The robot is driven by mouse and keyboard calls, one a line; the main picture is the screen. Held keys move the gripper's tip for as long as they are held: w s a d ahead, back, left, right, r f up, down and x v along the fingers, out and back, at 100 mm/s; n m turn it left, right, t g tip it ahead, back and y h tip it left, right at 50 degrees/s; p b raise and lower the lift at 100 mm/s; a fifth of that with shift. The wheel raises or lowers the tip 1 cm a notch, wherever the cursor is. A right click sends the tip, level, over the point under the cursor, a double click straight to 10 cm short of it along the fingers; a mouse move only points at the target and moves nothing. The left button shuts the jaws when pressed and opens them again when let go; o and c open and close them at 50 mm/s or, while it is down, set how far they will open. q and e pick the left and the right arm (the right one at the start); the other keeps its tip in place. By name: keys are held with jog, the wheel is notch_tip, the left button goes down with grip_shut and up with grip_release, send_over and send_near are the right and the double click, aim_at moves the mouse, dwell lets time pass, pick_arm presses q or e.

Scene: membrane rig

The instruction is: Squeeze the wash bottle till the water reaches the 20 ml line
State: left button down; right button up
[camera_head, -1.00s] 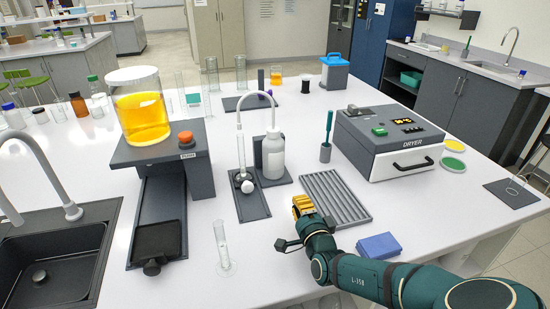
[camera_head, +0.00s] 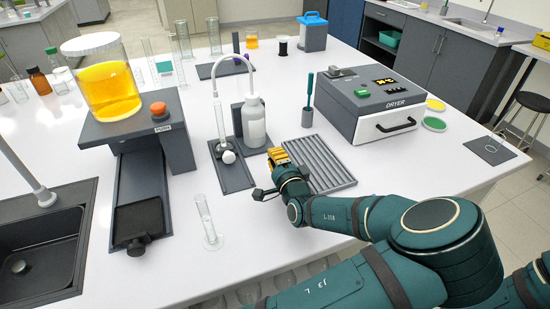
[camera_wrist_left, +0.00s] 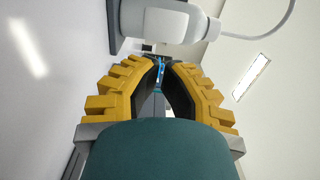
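The white wash bottle (camera_head: 254,124) stands upright on a dark stand (camera_head: 235,178) in the middle of the bench. I cannot make out the water level or the 20 ml line. My left gripper (camera_head: 279,156) has yellow fingers and is just right of and in front of the bottle, apart from it. In the left wrist view the gripper (camera_wrist_left: 165,64) is open and empty, with the bottle (camera_wrist_left: 155,19) lying sideways beyond the fingers. My right gripper is out of view.
A grey ribbed tray (camera_head: 322,165) lies right of the gripper, with the dryer (camera_head: 368,105) behind it. A press stand (camera_head: 170,148) with a yellow-filled jar (camera_head: 108,92) is at left. A small glass cylinder (camera_head: 207,222) stands in front. The sink (camera_head: 50,245) is front left.

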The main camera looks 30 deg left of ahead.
aim_at(260, 132)
pick_arm(q)
jog(key=b+x, duration=0.1)
jog(key=x, duration=0.9)
jog(key=shift+w+a+b, duration=0.2)
jog(key=shift+w+b, duration=0.05)
jog(key=shift+b, duration=0.05)
jog(key=shift+w+a, duration=0.1)
